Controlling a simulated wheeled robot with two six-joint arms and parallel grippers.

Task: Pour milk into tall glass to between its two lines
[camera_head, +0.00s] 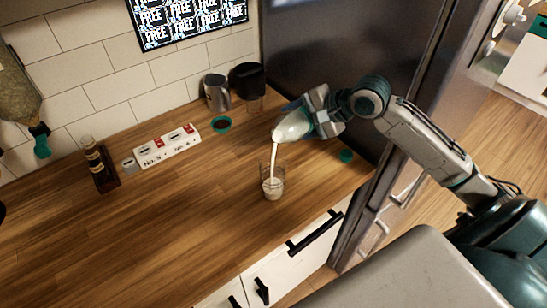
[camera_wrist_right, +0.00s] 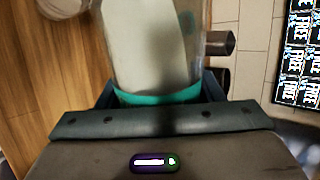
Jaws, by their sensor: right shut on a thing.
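My right gripper (camera_head: 318,115) is shut on a milk bottle (camera_head: 292,127), tilted with its mouth down to the left. A thin white stream of milk (camera_head: 275,158) falls from the bottle into the tall glass (camera_head: 273,185) below. The glass stands upright on the wooden counter, with milk in its lower part. Its two lines are too small to make out. In the right wrist view the bottle (camera_wrist_right: 145,45) lies between the fingers, with a teal band by the jaws. The left gripper is not in view.
A metal pitcher (camera_head: 216,93) and a black container (camera_head: 247,80) stand at the back by the wall. A white labelled rack (camera_head: 167,147) and a dark bottle (camera_head: 96,160) stand at left. A dark fridge (camera_head: 345,60) rises behind my right arm. The counter's front left is clear.

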